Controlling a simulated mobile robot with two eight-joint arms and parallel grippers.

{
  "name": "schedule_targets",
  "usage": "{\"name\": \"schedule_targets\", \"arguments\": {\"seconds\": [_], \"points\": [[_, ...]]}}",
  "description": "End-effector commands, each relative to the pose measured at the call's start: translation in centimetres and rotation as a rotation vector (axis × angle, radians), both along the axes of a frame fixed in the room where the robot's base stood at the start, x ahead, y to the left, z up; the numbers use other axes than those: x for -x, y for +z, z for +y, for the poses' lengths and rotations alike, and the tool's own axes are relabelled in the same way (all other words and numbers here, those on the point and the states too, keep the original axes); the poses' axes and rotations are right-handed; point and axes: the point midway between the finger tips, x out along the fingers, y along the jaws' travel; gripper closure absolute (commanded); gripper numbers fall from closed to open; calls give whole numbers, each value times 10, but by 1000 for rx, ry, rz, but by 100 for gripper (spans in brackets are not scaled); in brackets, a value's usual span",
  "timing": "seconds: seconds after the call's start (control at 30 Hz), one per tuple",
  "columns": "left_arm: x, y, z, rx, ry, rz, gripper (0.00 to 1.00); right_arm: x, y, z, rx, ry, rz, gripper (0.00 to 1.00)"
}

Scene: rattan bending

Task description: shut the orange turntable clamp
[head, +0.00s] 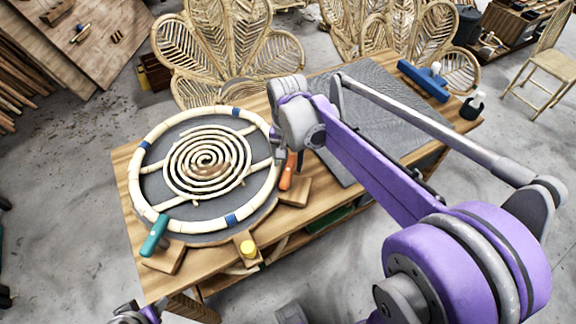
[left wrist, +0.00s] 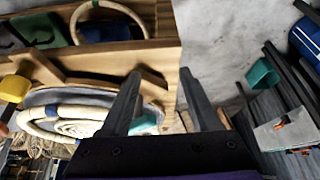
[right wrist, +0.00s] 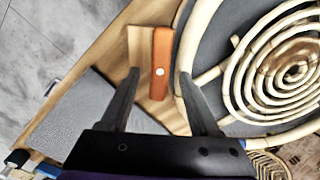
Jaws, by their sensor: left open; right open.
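The orange turntable clamp (head: 288,171) is on a wooden block at the right edge of the grey turntable (head: 262,214). Its handle also shows in the right wrist view (right wrist: 161,62), standing out along the block beside the pale rattan ring (right wrist: 192,40). My right gripper (right wrist: 158,76) is open, with the orange handle between its fingertips in that view; I cannot tell whether they touch it. In the head view my right wrist hides much of this gripper. My left gripper (left wrist: 161,77) is open and empty, low by the table's front edge.
A rattan spiral (head: 207,162) lies inside the ring on the turntable. A teal clamp (head: 154,236) and a yellow clamp (head: 248,249) sit on the turntable's near side. A dark grey mat (head: 380,100) covers the table's right part, with a blue tool (head: 424,80) beyond.

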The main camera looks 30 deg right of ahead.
Motion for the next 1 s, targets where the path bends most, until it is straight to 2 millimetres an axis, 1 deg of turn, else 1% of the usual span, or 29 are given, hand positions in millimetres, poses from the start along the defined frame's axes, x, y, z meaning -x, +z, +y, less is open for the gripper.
{"name": "schedule_targets", "arguments": {"seconds": [0.03, 0.1, 0.2, 0.5, 0.57, 0.6, 0.67, 0.7, 0.83, 0.87, 1.0], "points": [[0, -1, 0, 0, 0, 0, 38, 0, -7, 0, 0, 0, 0, 38], [0, -2, 0, 0, 0, 1, 38, 0, -14, 0, 0, 0, 0, 38], [0, -2, 0, 0, 0, 1, 38, 0, -19, 0, 0, 1, 0, 38], [0, -2, 0, 0, 0, 1, 38, 0, -21, 0, 1, 1, -1, 38], [0, -2, 0, 0, 0, 1, 38, 0, -21, 0, 1, 1, -1, 48], [0, -2, 0, 0, 0, 1, 38, 0, -21, 0, 1, 1, -1, 55], [0, -2, 0, 0, 0, 1, 38, 0, -21, 0, 1, 1, -1, 66], [0, -2, 0, 0, 0, 1, 38, 0, -21, 0, 1, 1, -1, 74], [0, -2, 0, 0, 0, 1, 38, 0, -21, 0, 1, 1, -1, 97], [0, -2, 0, 0, 0, 1, 38, 0, -21, 0, 0, 1, -1, 100], [0, -2, 0, 0, 0, 1, 38, 0, -21, 0, 0, 1, -1, 100]]}}
